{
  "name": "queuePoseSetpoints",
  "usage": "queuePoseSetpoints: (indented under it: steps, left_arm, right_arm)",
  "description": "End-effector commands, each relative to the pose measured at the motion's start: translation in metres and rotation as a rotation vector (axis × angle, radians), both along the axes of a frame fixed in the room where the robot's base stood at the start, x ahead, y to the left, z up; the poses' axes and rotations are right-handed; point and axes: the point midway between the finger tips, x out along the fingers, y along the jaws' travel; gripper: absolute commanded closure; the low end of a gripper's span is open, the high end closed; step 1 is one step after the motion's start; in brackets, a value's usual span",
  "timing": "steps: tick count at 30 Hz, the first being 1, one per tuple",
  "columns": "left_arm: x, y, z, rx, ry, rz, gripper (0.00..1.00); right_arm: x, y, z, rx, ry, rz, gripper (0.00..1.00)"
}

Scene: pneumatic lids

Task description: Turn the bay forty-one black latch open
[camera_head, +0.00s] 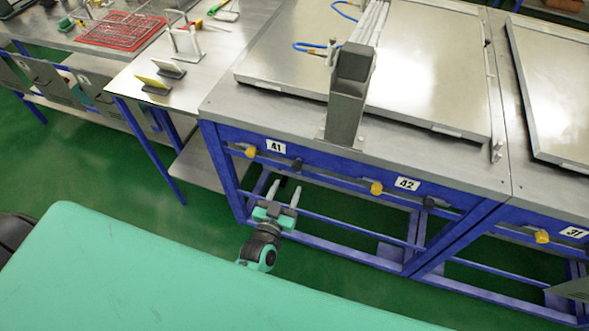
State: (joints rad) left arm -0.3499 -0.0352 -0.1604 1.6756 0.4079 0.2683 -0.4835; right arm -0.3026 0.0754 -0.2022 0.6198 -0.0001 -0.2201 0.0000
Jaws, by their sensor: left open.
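The bay 41 label (276,146) is a white plate on the front blue rail of the workbench. The bay 41 black latch (297,165) is a small dark knob just right of that label. A yellow knob (250,152) sits left of the label. My left gripper (286,185) is open, its two pale fingers apart and pointing up toward the rail. In the picture it is just below the black latch. No contact shows, and nothing is seen between the fingers. The latch's exact turn is too small to tell. My right gripper is out of view.
The bay 42 label (407,184) has its own yellow knob (376,188) and black latch (432,201) to the right. A grey post (345,95) stands at the bench's front edge by a large metal lid (285,65). Blue legs and lower bars lie below the rail.

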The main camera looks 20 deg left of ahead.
Motion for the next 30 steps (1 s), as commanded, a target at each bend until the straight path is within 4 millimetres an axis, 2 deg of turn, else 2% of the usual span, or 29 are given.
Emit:
queuePoseSetpoints:
  steps: [1, 6, 12, 18, 26, 30]
  left_arm:
    - [0.011, 0.000, 0.003, 0.000, -0.002, 0.000, 0.51]
    - [0.039, -0.001, 0.002, -0.001, 0.000, 0.000, 0.51]
    - [0.062, -0.002, 0.000, 0.000, 0.001, -0.001, 0.51]
    - [0.072, -0.003, -0.001, 0.000, 0.002, -0.001, 0.51]
    - [0.073, -0.003, -0.001, 0.000, 0.002, -0.001, 0.51]
    - [0.072, -0.003, -0.001, 0.000, 0.002, -0.001, 0.76]
  right_arm:
    - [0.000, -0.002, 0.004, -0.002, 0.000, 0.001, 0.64]
    - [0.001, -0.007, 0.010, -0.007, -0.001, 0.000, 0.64]
    - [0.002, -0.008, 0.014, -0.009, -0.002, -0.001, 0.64]
    - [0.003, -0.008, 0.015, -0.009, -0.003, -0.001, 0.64]
    - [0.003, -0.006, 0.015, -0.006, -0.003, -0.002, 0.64]
    - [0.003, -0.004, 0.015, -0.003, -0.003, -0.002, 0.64]
